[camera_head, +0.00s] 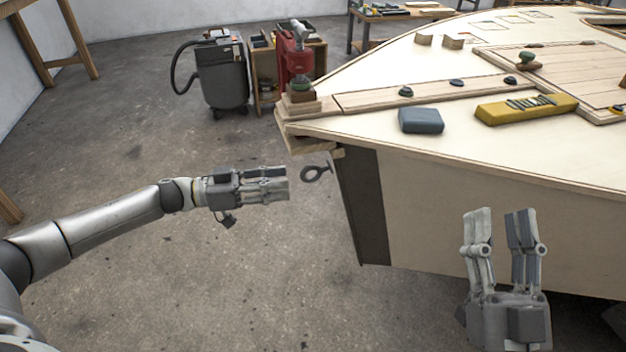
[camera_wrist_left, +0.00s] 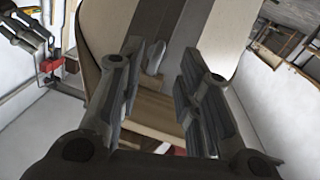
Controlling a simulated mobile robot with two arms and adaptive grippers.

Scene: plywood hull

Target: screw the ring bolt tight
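The dark ring bolt (camera_head: 320,168) sticks out from the hull's stem just below the bow tip. My left gripper (camera_head: 286,183) points at it from the left, a short gap short of the ring. In the left wrist view its two fingers stand apart, and the ring bolt (camera_wrist_left: 155,57) shows edge-on between and beyond the fingertips. Nothing is held there. Whether the bolt is seated fully cannot be told. My right gripper (camera_head: 502,212) is open and empty, pointing up beside the hull's side at the lower right.
The plywood hull (camera_head: 480,210) fills the right, with a dark strip (camera_head: 362,205) along its stem edge. A blue-grey block (camera_head: 421,121) and a yellow tool (camera_head: 526,109) lie on the deck. The floor at left is clear.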

